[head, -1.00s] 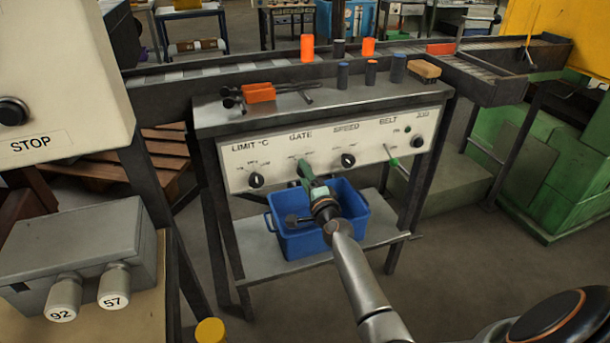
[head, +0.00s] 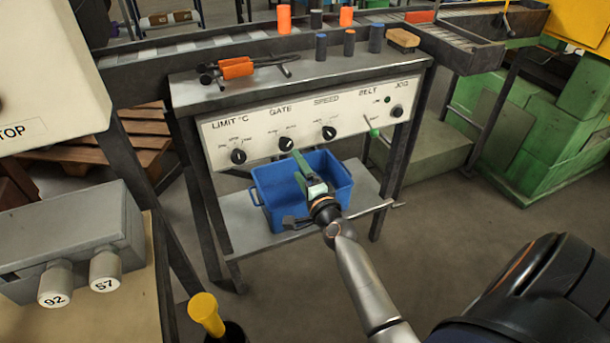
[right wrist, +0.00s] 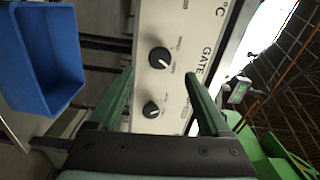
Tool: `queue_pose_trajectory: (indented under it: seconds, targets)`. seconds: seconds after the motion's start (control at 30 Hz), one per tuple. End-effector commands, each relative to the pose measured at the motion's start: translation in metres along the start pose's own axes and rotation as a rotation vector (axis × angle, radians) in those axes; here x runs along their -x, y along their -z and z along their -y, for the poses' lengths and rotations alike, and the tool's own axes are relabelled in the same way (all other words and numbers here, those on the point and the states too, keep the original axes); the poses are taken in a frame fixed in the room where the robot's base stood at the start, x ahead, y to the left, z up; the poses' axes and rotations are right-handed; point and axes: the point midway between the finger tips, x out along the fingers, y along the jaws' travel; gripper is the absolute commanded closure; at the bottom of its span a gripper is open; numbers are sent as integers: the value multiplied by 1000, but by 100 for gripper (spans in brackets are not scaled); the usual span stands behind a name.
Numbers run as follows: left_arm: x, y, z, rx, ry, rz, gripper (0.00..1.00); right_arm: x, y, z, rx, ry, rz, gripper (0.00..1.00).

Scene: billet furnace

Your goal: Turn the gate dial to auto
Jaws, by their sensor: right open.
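The gate dial (head: 286,144) is a black round knob under the word GATE on the white control panel (head: 258,146). In the right wrist view the panel is turned sideways, and the gate dial (right wrist: 160,57) shows a white pointer line towards the lower right, which is up and right on the panel. Its small position words are too blurred to read surely. My right gripper (head: 299,163) is open and empty, just below and in front of the dial. In the right wrist view its green fingers (right wrist: 158,82) are spread, with the dial beyond them, apart. My left gripper is out of view.
The limit dial (head: 238,157) and speed dial (head: 329,133) flank the gate dial. A green-tipped belt lever (head: 374,132) sticks out farther right. A blue bin (head: 335,182) stands on the shelf below.

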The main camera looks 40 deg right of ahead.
Motion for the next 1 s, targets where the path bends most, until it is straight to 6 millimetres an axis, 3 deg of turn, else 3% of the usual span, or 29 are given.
queue_pose_trajectory:
  seconds: [0.1,0.3,1.0]
  targets:
    - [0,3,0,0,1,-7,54,20,0,-1,-1,-2,0,19]
    - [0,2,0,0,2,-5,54,37,0,-1,-2,-1,0,19]
    - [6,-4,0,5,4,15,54,43,-5,0,33,-12,17,19]
